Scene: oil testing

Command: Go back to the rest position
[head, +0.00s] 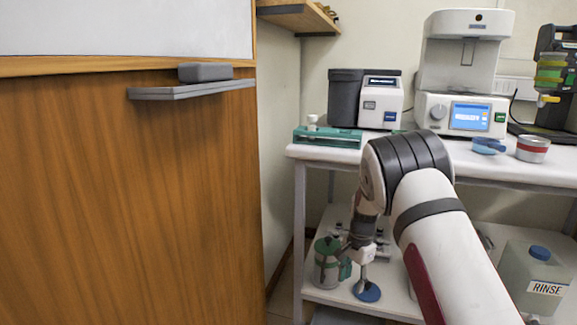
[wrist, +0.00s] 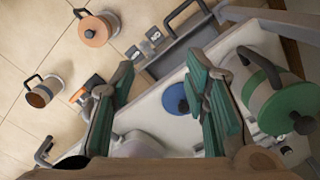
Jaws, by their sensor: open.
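My gripper (head: 346,268) hangs down from my arm in front of the lower shelf of the bench in the head view, small and partly hidden. In the wrist view its two teal fingers stand well apart, and the gripper (wrist: 160,88) is open with nothing between the pads. A blue disc (wrist: 176,98) shows below, in the gap between the fingers; it also shows on the lower shelf in the head view (head: 367,292). A green-lidded canister (wrist: 290,105) stands to the right of the right finger, and it shows beside the gripper in the head view (head: 325,262).
A wooden panel (head: 130,190) with a grey ledge (head: 190,90) fills the left. The bench top (head: 480,163) holds several instruments, a red-banded tin (head: 532,150) and a teal tray (head: 327,138). A RINSE jug (head: 535,278) stands low right. A copper-lidded pot (wrist: 95,29) shows upper left.

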